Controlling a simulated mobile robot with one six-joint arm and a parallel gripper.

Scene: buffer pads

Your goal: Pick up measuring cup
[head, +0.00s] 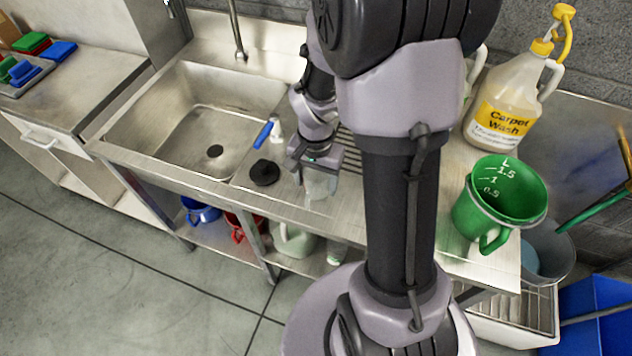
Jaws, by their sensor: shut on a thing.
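My gripper (316,166) points down over the steel counter to the right of the sink, in front of the ribbed drainboard. It is shut on a small, pale, see-through cup (321,186), whose upper part is partly hidden by the jaws. I cannot make out markings on it, or whether its base touches the counter. A large green measuring jug (513,190) with white marks for 0.5, 1 and 1.5 L stands at the counter's right end, well apart from my gripper.
A black round lid-like thing (264,172) and a blue-handled white item (274,130) lie left of my gripper. A steel sink (190,125) is further left. A Carpet Wash jug (505,100) stands back right. Colored containers (200,211) sit on the lower shelf.

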